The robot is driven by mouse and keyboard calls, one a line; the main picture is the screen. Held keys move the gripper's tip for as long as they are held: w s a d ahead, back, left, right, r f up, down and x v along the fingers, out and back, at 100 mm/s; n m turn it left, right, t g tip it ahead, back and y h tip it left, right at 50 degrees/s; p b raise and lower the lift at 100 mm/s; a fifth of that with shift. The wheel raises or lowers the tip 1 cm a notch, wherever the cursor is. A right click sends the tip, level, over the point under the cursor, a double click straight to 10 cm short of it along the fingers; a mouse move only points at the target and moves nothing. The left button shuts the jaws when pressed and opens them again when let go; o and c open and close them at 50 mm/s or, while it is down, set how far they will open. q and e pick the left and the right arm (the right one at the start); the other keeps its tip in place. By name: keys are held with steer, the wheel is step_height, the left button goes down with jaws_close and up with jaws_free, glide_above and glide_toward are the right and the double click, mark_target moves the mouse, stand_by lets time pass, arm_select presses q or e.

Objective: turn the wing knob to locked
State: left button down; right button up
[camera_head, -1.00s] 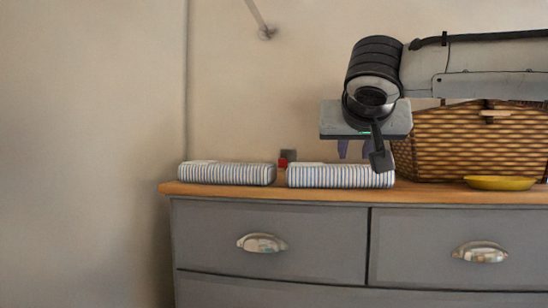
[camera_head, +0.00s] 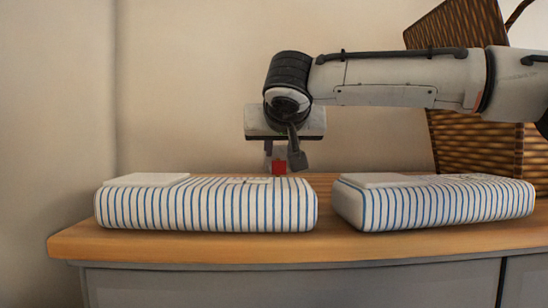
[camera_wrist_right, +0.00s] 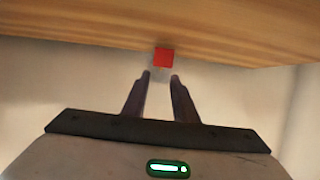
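The wing knob shows as a small red block (camera_head: 279,168) at the back of the dresser top, behind the left striped bundle. In the right wrist view the red block (camera_wrist_right: 163,57) lies just beyond the fingertips, with a pale grey part on its near side. Its wing shape and setting cannot be made out. My right gripper (camera_head: 275,152) is by the red block, its fingers partly hidden by my own wrist. In the wrist view its two dark fingers (camera_wrist_right: 160,75) are apart, with no grip on the block visible. My left gripper is not in view.
Two striped folded bundles, left (camera_head: 205,208) and right (camera_head: 435,203), lie on the wooden dresser top (camera_head: 210,246) in front of my right arm. A wicker basket (camera_head: 470,140) stands at the right. The wall is close behind.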

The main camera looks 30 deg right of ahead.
steer(key=x, duration=0.7)
steer(key=shift+w+d+f+p, duration=0.1)
steer(key=shift+w+p, duration=0.1)
steer(key=shift+p, duration=0.2)
jaws_close()
